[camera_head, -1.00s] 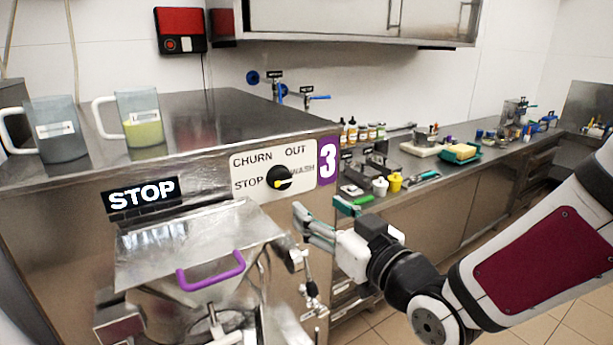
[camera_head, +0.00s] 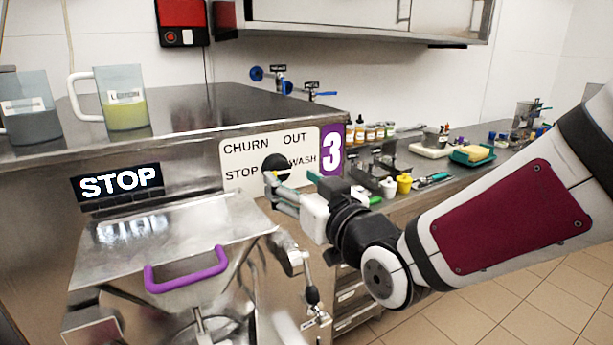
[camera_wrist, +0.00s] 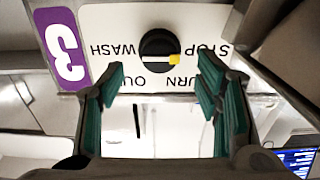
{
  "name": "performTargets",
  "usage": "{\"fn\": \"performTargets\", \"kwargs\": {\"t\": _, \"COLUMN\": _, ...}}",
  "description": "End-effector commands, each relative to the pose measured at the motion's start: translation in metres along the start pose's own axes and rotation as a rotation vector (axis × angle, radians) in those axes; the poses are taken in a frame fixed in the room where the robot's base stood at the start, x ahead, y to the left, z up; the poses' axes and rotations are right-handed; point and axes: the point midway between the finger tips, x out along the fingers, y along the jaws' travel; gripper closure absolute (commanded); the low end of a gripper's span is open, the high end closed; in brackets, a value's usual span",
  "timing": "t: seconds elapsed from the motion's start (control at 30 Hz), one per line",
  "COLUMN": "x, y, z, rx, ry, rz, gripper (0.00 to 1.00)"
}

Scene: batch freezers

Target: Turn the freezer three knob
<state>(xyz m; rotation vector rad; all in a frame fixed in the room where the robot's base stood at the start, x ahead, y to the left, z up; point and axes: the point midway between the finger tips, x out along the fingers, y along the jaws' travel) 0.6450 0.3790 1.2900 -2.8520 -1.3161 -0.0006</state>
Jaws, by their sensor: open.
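The freezer three knob (camera_head: 275,164) is round and black, on a white panel (camera_head: 236,160) marked CHURN, OUT, STOP and WASH. In the head view my gripper (camera_head: 277,186) overlaps its lower edge. In the upside-down wrist view the knob (camera_wrist: 157,46) shows whole, with its yellow mark at the right, on the STOP and CHURN side. My gripper (camera_wrist: 165,82) is open, with its green-padded fingers spread to either side of the knob in that picture. Nothing is between the fingers. I cannot tell whether either finger touches the panel. The purple 3 label (camera_head: 332,151) is beside the panel.
A STOP display (camera_head: 119,183) and a purple handle (camera_head: 187,271) are at the freezer's front. Two jugs, one with yellow liquid (camera_head: 124,110), stand on its top. A side counter with a green tray (camera_head: 472,156) and several bottles lies at right.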

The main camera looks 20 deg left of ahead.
Motion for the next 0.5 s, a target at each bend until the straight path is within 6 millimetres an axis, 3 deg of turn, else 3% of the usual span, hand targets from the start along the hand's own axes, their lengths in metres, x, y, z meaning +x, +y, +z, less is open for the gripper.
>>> {"fn": "performTargets", "kwargs": {"t": 0.2, "x": 0.034, "y": -0.001, "z": 0.001, "rx": 0.002, "ry": 0.0, "rz": -0.002, "gripper": 0.42}}
{"fn": "performTargets", "kwargs": {"t": 0.5, "x": 0.05, "y": 0.0, "z": 0.0, "rx": 0.0, "ry": -0.001, "rz": 0.0, "gripper": 0.42}}
